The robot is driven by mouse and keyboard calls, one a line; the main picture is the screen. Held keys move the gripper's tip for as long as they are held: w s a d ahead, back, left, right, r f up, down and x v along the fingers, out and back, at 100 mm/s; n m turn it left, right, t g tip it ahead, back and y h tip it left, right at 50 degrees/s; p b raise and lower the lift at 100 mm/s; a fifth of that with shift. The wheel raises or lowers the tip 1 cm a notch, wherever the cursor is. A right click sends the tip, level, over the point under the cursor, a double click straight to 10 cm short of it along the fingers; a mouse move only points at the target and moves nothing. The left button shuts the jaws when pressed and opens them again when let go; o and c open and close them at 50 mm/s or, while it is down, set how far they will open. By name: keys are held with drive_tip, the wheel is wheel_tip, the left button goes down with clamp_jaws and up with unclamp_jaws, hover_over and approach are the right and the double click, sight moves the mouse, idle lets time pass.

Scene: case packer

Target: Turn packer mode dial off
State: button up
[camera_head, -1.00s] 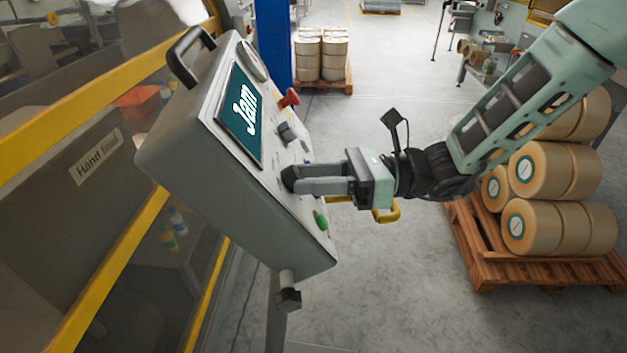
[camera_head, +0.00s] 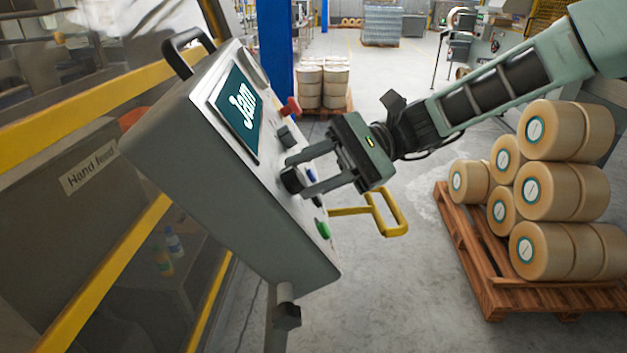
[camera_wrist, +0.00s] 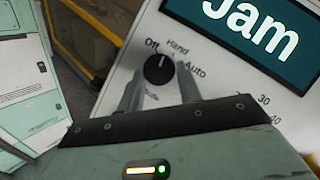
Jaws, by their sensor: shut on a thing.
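The packer mode dial (camera_head: 291,181) is a black knob low on the tilted grey control panel (camera_head: 195,165). The wrist view shows the dial (camera_wrist: 158,71) with the labels Off, Hand and Auto around its top; a lower label is partly hidden. Its small white mark points upward, roughly between Off and Hand. My gripper (camera_head: 299,177) reaches in from the right and is shut on the dial, one finger on each side. The fingers also show in the wrist view (camera_wrist: 160,82). The panel's screen (camera_head: 238,113) reads "Jam".
A second black knob (camera_head: 287,136) and a red button (camera_head: 292,106) sit above the dial, and a green button (camera_head: 322,229) below. A yellow handle (camera_head: 395,225) shows behind my gripper. A pallet (camera_head: 477,265) of rolls stands right. Open floor lies between.

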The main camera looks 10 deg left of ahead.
drive_tip(key=n+h, duration=0.1)
drive_tip(key=n, duration=0.1)
drive_tip(key=n+h+b, duration=0.1)
drive_tip(key=n, duration=0.2)
drive_tip(key=shift+w+a+r+h, duration=0.15)
drive_tip(key=shift+a+r+h, duration=0.05)
drive_tip(key=shift+h, duration=0.1)
drive_tip(key=shift+a+r+n+h+b, duration=0.1)
drive_tip(key=shift+r+n+h+b, duration=0.1)
drive_tip(key=shift+n+h, duration=0.55)
drive_tip(key=shift+r+n+h+b, duration=0.15)
drive_tip(key=shift+n+h, duration=0.1)
drive_tip(key=shift+n, duration=0.9)
drive_tip(key=shift+f, duration=0.1)
drive_tip(key=o, duration=1)
drive_tip(key=b+v, duration=0.3)
drive_tip(key=v, duration=1.4)
drive_tip(key=shift+r, duration=0.25)
drive_tip(key=shift+f, duration=0.1)
